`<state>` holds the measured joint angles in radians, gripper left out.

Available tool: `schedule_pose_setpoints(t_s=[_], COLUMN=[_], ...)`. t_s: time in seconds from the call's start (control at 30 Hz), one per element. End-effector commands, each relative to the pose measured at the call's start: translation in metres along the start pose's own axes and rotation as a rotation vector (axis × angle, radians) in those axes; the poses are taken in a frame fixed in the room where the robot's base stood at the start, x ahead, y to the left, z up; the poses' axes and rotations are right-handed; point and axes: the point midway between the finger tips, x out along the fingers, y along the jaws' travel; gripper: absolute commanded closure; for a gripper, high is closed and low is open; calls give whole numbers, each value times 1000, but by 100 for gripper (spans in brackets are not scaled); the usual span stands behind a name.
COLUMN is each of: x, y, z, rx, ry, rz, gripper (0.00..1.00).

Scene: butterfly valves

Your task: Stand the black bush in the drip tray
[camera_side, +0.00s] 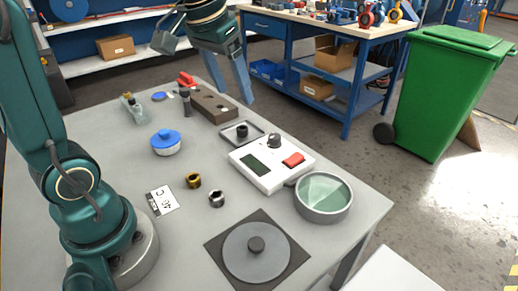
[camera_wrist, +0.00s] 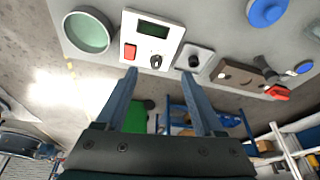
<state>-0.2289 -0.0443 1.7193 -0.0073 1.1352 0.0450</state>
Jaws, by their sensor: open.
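The black bush (camera_side: 242,131) stands upright in the small square drip tray (camera_side: 230,134), behind the white box on the table. In the wrist view the black bush (camera_wrist: 194,61) shows inside the drip tray (camera_wrist: 205,55), close to the tip of the right finger. My gripper (camera_side: 236,98) is raised beyond the far side of the table in the side view, with its blue fingers apart and nothing between them. In the wrist view my gripper (camera_wrist: 159,75) also shows open and empty.
A white box (camera_side: 270,165) with a knob and red button stands beside the tray. A brown block (camera_side: 210,105) lies behind it. A brass bush (camera_side: 193,180), a steel bush (camera_side: 216,198), a blue-lidded pot (camera_side: 166,142) and a round dish (camera_side: 323,197) stand around the table.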

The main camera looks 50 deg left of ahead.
Motion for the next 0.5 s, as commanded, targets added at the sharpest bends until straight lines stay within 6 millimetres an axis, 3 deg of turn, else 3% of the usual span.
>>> schedule_pose_setpoints(t_s=[0.1,0.3,0.5], x=[-12,-11,-2], y=[18,34,39], z=[39,98,133], rx=[53,123,162], ry=[50,118,156], rz=[20,55,78], gripper=[30,30,30])
